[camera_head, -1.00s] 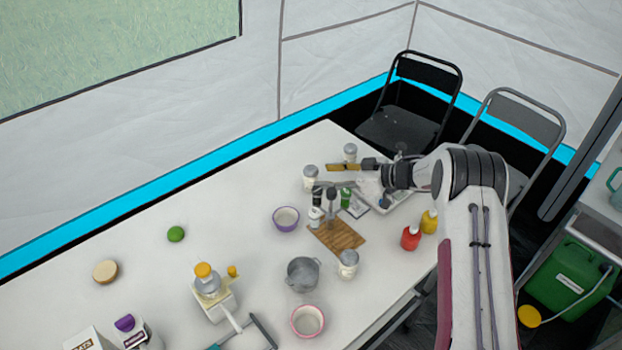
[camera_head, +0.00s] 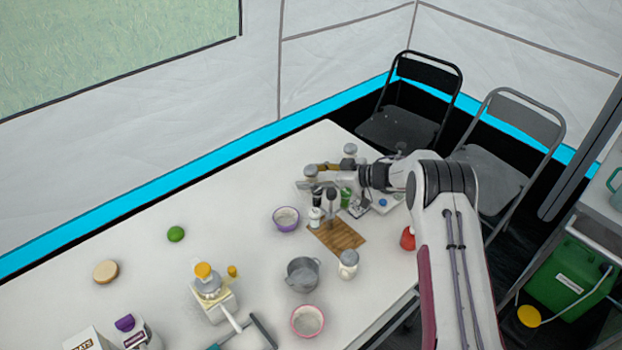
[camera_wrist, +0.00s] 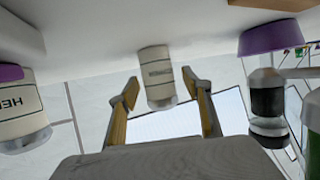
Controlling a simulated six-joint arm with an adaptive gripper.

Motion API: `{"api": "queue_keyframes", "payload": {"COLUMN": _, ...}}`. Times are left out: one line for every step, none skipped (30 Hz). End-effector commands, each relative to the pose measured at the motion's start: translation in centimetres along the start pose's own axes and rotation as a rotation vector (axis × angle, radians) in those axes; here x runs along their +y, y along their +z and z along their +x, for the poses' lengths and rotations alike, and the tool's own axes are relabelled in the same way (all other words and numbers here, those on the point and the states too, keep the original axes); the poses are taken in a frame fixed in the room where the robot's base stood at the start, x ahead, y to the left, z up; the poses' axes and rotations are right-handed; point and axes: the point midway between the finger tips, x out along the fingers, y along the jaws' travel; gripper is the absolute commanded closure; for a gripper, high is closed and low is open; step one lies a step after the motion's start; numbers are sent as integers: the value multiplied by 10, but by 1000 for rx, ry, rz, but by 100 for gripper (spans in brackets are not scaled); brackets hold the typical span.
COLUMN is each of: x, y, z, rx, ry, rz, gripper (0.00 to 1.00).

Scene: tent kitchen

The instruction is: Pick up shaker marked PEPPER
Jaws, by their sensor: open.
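In the wrist view, which is upside down, a pale shaker (camera_wrist: 158,72) with a clear cap stands on the table, in line with the gap between my fingers. Its dark label is too small to read. My gripper (camera_wrist: 160,84) is open, with yellow-padded fingers on either side of that line and nothing held. In the head view my gripper (camera_head: 314,168) is low over the far right of the table. A grey-capped shaker (camera_head: 310,184) is at its fingertips, partly hidden. Similar shakers stand behind it (camera_head: 350,150) and near the front (camera_head: 348,265). I cannot read PEPPER on any.
A lettered container (camera_wrist: 18,105) is close at left in the wrist view. The table left of the bowl is mostly clear.

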Motion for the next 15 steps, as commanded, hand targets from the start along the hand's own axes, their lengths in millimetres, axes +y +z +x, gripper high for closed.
{"api": "queue_keyframes", "payload": {"x": 0, "y": 0, "z": 1, "rx": 0, "ry": 1, "rz": 0, "gripper": 51}}
{"api": "queue_keyframes", "payload": {"x": 0, "y": 0, "z": 1, "rx": 0, "ry": 1, "rz": 0, "gripper": 51}}
{"api": "queue_keyframes", "payload": {"x": 0, "y": 0, "z": 1, "rx": 0, "ry": 1, "rz": 0, "gripper": 51}}
{"api": "queue_keyframes", "payload": {"x": 0, "y": 0, "z": 1, "rx": 0, "ry": 1, "rz": 0, "gripper": 51}}
{"api": "queue_keyframes", "payload": {"x": 0, "y": 0, "z": 1, "rx": 0, "ry": 1, "rz": 0, "gripper": 51}}
{"api": "queue_keyframes", "payload": {"x": 0, "y": 0, "z": 1, "rx": 0, "ry": 1, "rz": 0, "gripper": 51}}
{"api": "queue_keyframes", "payload": {"x": 0, "y": 0, "z": 1, "rx": 0, "ry": 1, "rz": 1, "gripper": 51}}
{"api": "queue_keyframes", "payload": {"x": 0, "y": 0, "z": 1, "rx": 0, "ry": 1, "rz": 0, "gripper": 51}}
{"api": "queue_keyframes", "payload": {"x": 0, "y": 0, "z": 1, "rx": 0, "ry": 1, "rz": 0, "gripper": 51}}
{"api": "queue_keyframes", "payload": {"x": 0, "y": 0, "z": 1, "rx": 0, "ry": 1, "rz": 0, "gripper": 51}}
{"api": "queue_keyframes", "payload": {"x": 0, "y": 0, "z": 1, "rx": 0, "ry": 1, "rz": 0, "gripper": 51}}
{"api": "queue_keyframes", "payload": {"x": 0, "y": 0, "z": 1, "rx": 0, "ry": 1, "rz": 0, "gripper": 51}}
{"api": "queue_keyframes", "payload": {"x": 0, "y": 0, "z": 1, "rx": 0, "ry": 1, "rz": 0, "gripper": 51}}
{"api": "queue_keyframes", "payload": {"x": 0, "y": 0, "z": 1, "rx": 0, "ry": 1, "rz": 0, "gripper": 51}}
{"api": "queue_keyframes", "payload": {"x": 0, "y": 0, "z": 1, "rx": 0, "ry": 1, "rz": 0, "gripper": 51}}
